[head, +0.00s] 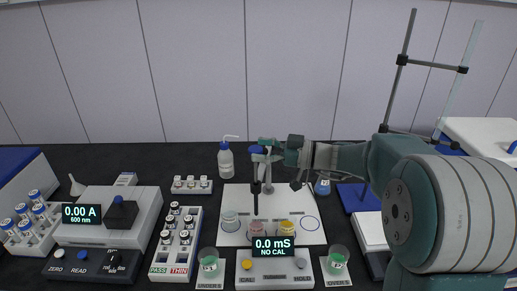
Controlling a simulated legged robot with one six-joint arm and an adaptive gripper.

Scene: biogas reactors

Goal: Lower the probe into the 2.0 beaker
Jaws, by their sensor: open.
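The dark probe (256,198) hangs upright, with a blue top, above the white mat, next to a grey stand post. Its lower end is above the row of beakers. On the mat are a clear beaker (230,221), a pinkish beaker (256,227) partly hidden by the meter, and a yellow beaker (287,228). I cannot read which is marked 2.0. My gripper (263,148) reaches in from the right and is open at the height of the probe's blue top. Whether its fingers surround or touch the probe is too small to tell.
The meter (273,247) reading 0.0 mS NO CAL stands in front of the beakers. UNDER (208,262) and OVER (336,259) cups flank it. A wash bottle (225,160) and blue flask (322,187) stand behind. A vial rack (175,245) is at left.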

